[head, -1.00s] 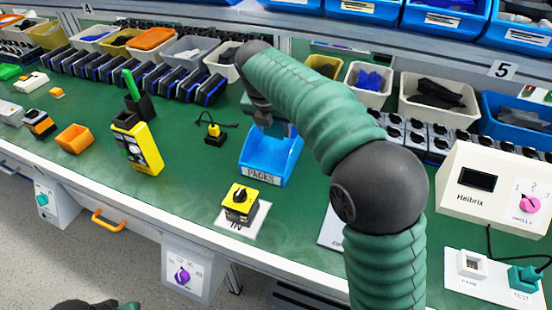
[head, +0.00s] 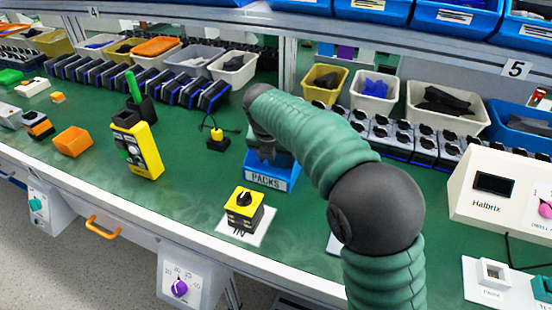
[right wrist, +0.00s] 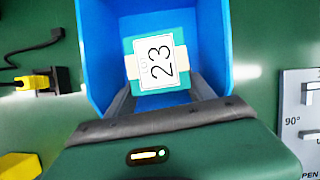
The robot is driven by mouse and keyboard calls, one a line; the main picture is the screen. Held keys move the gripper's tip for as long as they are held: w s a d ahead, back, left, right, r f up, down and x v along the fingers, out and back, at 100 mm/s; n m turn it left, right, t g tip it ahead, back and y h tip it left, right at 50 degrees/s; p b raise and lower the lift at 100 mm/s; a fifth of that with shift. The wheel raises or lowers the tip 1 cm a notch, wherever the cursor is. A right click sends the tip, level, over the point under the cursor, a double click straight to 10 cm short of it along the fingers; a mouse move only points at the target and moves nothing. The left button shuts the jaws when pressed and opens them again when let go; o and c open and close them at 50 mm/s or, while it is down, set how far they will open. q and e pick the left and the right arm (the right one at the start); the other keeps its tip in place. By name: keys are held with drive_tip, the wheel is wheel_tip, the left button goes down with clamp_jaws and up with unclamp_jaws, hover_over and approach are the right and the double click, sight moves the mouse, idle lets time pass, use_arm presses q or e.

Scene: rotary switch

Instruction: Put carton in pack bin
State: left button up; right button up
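The pack bin is a blue open bin labelled PACKS (head: 268,181) on the green bench in the head view. It also shows in the right wrist view (right wrist: 98,50). The carton (right wrist: 160,65) is teal with a pale band and a white label reading 23. It lies between my right gripper's fingers (right wrist: 162,85), within the bin's outline. The fingers reach its two side edges and appear closed on it. In the head view my right gripper (head: 267,152) is low at the bin, and the carton is hidden. My left gripper is not clearly seen.
A yellow-topped rotary switch (head: 244,209) stands on a white card in front of the bin. A small yellow switch with a cable (head: 217,138) and a yellow tester (head: 137,147) are to the left. Rows of dark units (head: 400,140) and tubs line the back.

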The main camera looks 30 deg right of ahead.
drive_tip(key=shift+r, duration=0.3)
drive_tip(key=p+v, duration=0.4)
drive_tip(key=v, duration=0.7)
drive_tip(key=shift+s+r+p, duration=0.2)
drive_tip(key=shift+p, duration=0.15)
